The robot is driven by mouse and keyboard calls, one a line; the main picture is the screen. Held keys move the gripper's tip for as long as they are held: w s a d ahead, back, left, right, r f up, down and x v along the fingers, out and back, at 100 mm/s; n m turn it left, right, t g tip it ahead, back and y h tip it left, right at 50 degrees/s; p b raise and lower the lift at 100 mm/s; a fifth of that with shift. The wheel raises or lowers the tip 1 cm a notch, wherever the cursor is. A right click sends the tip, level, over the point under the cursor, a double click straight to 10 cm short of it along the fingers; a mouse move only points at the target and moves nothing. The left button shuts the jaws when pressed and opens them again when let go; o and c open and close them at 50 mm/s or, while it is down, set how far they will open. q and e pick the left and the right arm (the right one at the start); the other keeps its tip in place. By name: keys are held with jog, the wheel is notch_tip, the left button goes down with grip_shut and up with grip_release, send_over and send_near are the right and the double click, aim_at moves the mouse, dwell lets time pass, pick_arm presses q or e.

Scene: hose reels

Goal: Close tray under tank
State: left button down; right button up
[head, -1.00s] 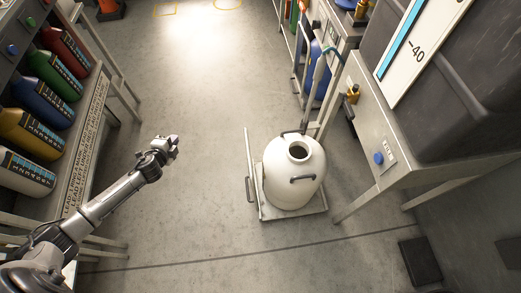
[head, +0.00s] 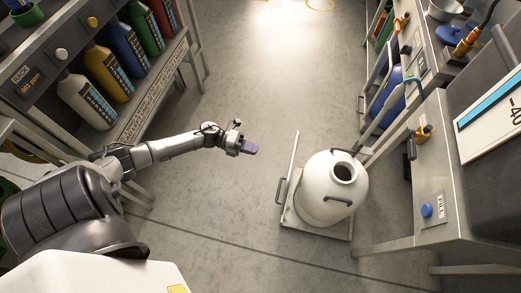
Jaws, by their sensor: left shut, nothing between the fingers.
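The tank, a cream-white round vessel (head: 330,188) with an open neck and dark handles, stands on a pale flat tray (head: 318,228) low over the floor at the right of centre. The tray juts out to the left of the tank, with a tall pale front panel (head: 287,180) carrying a dark handle (head: 279,191) on its left side. My left gripper (head: 250,148) is shut and empty, in the air to the left of the panel and apart from it. My right gripper is not in view.
A shelf with several coloured bottles (head: 107,74) stands at the left. A grey bench (head: 437,195) with a blue knob (head: 426,210) stands at the right, close to the tank. A blue cylinder (head: 383,97) is behind. The floor (head: 225,225) between is clear.

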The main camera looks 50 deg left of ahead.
pick_arm(q)
jog(key=b+x, duration=0.4)
jog(key=x, duration=0.8)
jog(key=shift+d, duration=0.15)
